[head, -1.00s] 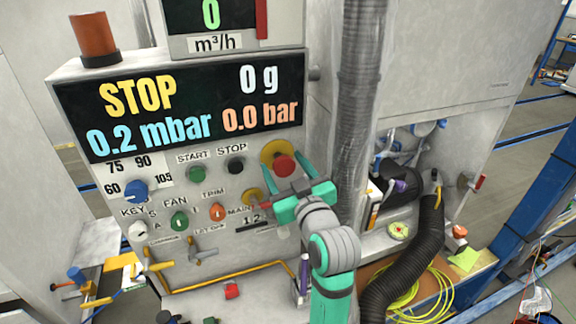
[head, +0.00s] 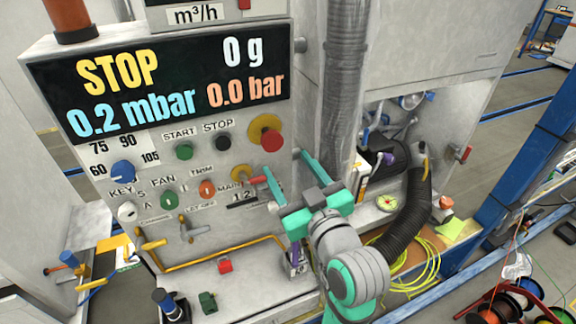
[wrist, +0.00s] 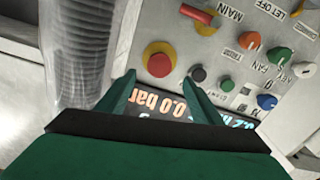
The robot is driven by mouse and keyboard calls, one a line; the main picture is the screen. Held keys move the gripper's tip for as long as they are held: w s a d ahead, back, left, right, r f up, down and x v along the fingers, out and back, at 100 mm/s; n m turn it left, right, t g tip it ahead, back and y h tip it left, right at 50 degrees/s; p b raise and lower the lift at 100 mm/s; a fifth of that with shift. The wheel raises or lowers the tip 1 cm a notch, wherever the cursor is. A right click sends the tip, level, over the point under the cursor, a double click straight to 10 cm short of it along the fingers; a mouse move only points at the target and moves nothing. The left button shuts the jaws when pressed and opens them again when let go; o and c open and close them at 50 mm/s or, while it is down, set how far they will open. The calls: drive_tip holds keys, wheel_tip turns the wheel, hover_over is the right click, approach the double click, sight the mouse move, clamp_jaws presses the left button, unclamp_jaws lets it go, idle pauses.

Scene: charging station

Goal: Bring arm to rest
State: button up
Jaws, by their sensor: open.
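My gripper (head: 283,168) is in front of the control panel (head: 222,210), at its lower right in the head view. Its two green fingers are spread apart with nothing between them. In the head view one fingertip overlaps the red handle beside the MAIN label; I cannot tell whether they touch. The red emergency stop button (head: 271,139) on its yellow base is above the fingers, and it also shows in the wrist view (wrist: 159,62). My arm comes up from the bottom of the head view.
A grey vertical duct (head: 346,90) stands right behind my gripper. A black corrugated hose (head: 410,215) and coiled yellow cable (head: 425,260) lie to the right. The display (head: 165,95) reads STOP.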

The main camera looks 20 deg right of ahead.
drive_tip(key=s+a+f+m+g+h, duration=0.1)
drive_tip(key=s+a+f+m, duration=0.3)
drive_tip(key=f, duration=0.8)
drive_tip(key=s+a+f+m+g+h, duration=0.15)
drive_tip(key=s+a+f, duration=0.3)
drive_tip(key=f, duration=0.75)
drive_tip(key=s+a+f+n, duration=0.1)
drive_tip(key=s+a+f, duration=0.2)
drive_tip(key=s, duration=0.5)
drive_tip(key=s+a+f+n+y, duration=0.1)
drive_tip(key=s+a+f, duration=0.1)
drive_tip(key=s, duration=0.6)
drive_tip(key=s+a+f+n+y, duration=0.1)
drive_tip(key=s+a+f, duration=0.2)
drive_tip(key=s, duration=0.6)
drive_tip(key=shift+a+f, duration=0.3)
drive_tip(key=shift+a, duration=0.6)
drive_tip(key=shift+w, duration=0.1)
drive_tip(key=shift+c, duration=0.7)
